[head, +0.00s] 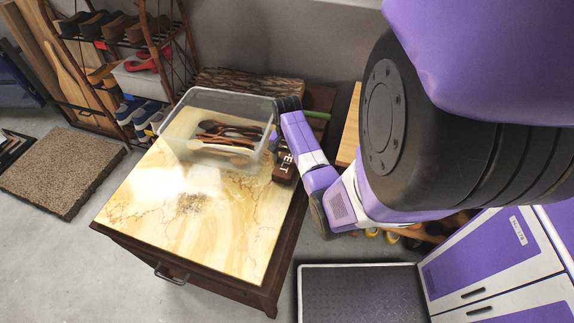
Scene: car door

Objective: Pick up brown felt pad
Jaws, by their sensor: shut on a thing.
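The brown felt pad (283,172) is a dark brown block with pale letters, "ELT" readable, on the side facing the camera. It is at the right edge of the marble-topped table (140,205), beside the clear bin (185,145). My gripper (277,152) is at the top of the pad, shut on it. The fingers are small and partly hidden by the bin wall and my wrist. I cannot tell whether the pad touches the tabletop.
The bin holds several dark brown wooden utensils (230,132). A log-like piece (235,82) lies behind it. A shoe rack (105,45) stands at the back left. The front left of the tabletop is clear. A grey mat (355,295) lies at the lower right.

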